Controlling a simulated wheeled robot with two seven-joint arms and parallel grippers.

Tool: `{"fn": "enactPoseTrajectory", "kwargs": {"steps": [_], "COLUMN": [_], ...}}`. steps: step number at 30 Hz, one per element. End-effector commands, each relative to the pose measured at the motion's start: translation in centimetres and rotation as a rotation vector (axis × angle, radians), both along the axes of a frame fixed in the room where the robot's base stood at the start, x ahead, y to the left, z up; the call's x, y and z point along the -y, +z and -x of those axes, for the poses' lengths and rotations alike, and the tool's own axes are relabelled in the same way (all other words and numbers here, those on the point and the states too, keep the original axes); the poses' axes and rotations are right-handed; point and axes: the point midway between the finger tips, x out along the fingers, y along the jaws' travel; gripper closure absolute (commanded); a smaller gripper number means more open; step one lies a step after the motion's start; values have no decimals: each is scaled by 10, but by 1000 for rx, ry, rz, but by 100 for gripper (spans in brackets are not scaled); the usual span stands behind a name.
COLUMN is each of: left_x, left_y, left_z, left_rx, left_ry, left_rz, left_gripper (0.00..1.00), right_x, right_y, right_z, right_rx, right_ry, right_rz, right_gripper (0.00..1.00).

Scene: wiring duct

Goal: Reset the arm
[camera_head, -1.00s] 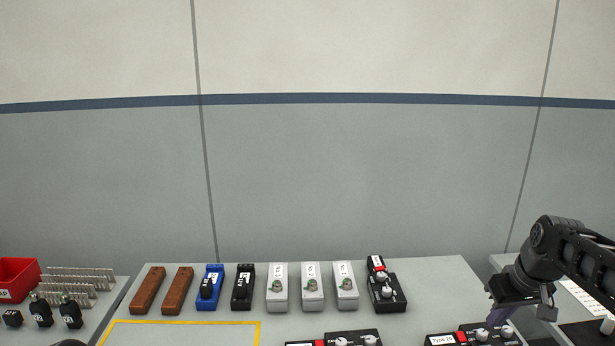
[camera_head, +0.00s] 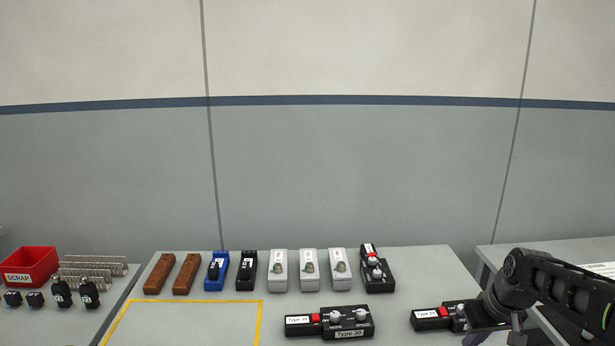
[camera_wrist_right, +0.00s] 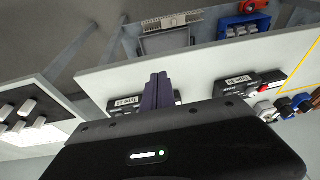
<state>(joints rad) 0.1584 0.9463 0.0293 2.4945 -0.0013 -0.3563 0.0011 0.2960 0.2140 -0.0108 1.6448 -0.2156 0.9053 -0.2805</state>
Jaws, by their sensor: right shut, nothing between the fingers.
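My right arm comes in from the right in the head view, over the table's right side. Its gripper (camera_head: 478,338) is partly cut off by the bottom edge, close in front of a black Type 35 device (camera_head: 432,318). In the right wrist view the two purple fingers (camera_wrist_right: 157,92) are together with nothing between them. Behind them, two labelled black devices lie on the table; the fingers partly cover the left one (camera_wrist_right: 125,103). I cannot tell whether the fingers touch it. My left gripper is in neither view.
A Type 30 device (camera_head: 328,321) lies near the table (camera_head: 420,270) middle. Behind it stand brown bars (camera_head: 159,273), a blue block (camera_head: 217,271), white blocks (camera_head: 309,270) and black devices. A red scrap bin (camera_head: 30,266) is left. The yellow-outlined area (camera_head: 180,325) is empty.

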Motion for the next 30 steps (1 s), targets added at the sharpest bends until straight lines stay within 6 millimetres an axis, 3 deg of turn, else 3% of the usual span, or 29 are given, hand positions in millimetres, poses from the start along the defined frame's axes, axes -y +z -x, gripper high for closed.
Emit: {"fn": "enactPoseTrajectory", "kwargs": {"steps": [8,11,14,17,21,24,27,30], "left_x": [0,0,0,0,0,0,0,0], "left_y": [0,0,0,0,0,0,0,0], "left_z": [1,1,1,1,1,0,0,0], "left_rx": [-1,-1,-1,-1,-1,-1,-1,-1], "left_ry": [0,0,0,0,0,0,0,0], "left_rz": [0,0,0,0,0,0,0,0], "left_gripper": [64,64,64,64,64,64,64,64], "right_x": [-61,-94,-140,-191,-254,-285,-303,-311], "right_y": [-87,-130,-186,-242,-302,-328,-341,-346], "right_z": [-3,4,25,63,136,190,233,259], "right_rx": [-33,-51,-83,-123,-188,-230,-263,-279], "right_ry": [24,27,24,10,-27,-60,-87,-104], "right_rz": [-76,-116,-170,-226,-291,-319,-332,-337], "right_gripper": [100,100,100,100,100,100,100,100]}}
